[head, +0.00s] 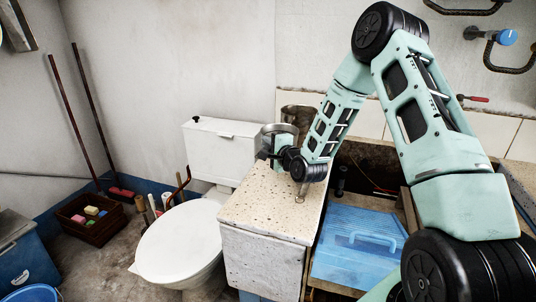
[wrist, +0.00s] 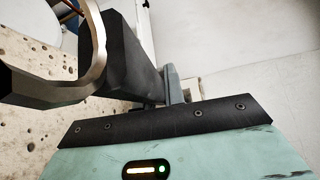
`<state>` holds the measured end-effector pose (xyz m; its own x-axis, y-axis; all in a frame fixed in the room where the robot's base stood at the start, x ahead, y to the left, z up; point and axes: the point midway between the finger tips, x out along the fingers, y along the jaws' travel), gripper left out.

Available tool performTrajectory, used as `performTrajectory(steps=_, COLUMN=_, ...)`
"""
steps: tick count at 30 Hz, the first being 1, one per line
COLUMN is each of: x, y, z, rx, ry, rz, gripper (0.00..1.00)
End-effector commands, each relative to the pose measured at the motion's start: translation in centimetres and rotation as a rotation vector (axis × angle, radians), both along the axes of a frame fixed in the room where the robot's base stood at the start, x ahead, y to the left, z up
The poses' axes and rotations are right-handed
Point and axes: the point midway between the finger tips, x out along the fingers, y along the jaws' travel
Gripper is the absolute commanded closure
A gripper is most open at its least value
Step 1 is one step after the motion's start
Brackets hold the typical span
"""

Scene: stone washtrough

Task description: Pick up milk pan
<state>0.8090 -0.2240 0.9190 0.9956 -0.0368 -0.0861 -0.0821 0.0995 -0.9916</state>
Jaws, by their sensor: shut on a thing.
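A grey metal pan (head: 279,129), which I take to be the milk pan, is at the back of the speckled stone top, partly hidden behind my gripper (head: 270,146). My gripper is shut on it. In the wrist view a curved metal band (wrist: 97,50), apparently part of the pan, loops beside the dark fingers of my gripper (wrist: 160,85). The exact grip point is hidden. I cannot tell whether the pan rests on the stone or is lifted.
A brownish metal vessel (head: 303,113) stands behind the pan. The white toilet (head: 180,243) and its cistern (head: 220,150) are to the left. A blue translucent box (head: 357,245) lies right of the stone top (head: 270,204).

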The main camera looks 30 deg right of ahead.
Motion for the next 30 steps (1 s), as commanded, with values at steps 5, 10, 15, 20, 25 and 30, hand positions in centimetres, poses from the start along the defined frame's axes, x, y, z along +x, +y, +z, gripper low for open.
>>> performTrajectory(steps=5, x=0.0, y=-0.1, z=4.0, rx=-0.002, ry=-0.007, rz=-0.001, gripper=1.00)
performTrajectory(steps=10, x=0.0, y=-0.1, z=7.3, rx=-0.003, ry=-0.006, rz=-0.001, gripper=1.00)
performTrajectory(steps=15, x=0.0, y=-0.1, z=10.2, rx=-0.003, ry=-0.005, rz=-0.001, gripper=1.00)
performTrajectory(steps=20, x=0.0, y=-0.1, z=12.0, rx=-0.001, ry=-0.003, rz=-0.001, gripper=1.00)
performTrajectory(steps=25, x=0.0, y=0.0, z=12.8, rx=-0.001, ry=-0.001, rz=-0.001, gripper=1.00)
performTrajectory(steps=30, x=0.0, y=0.0, z=12.9, rx=0.000, ry=-0.001, rz=0.000, gripper=1.00)
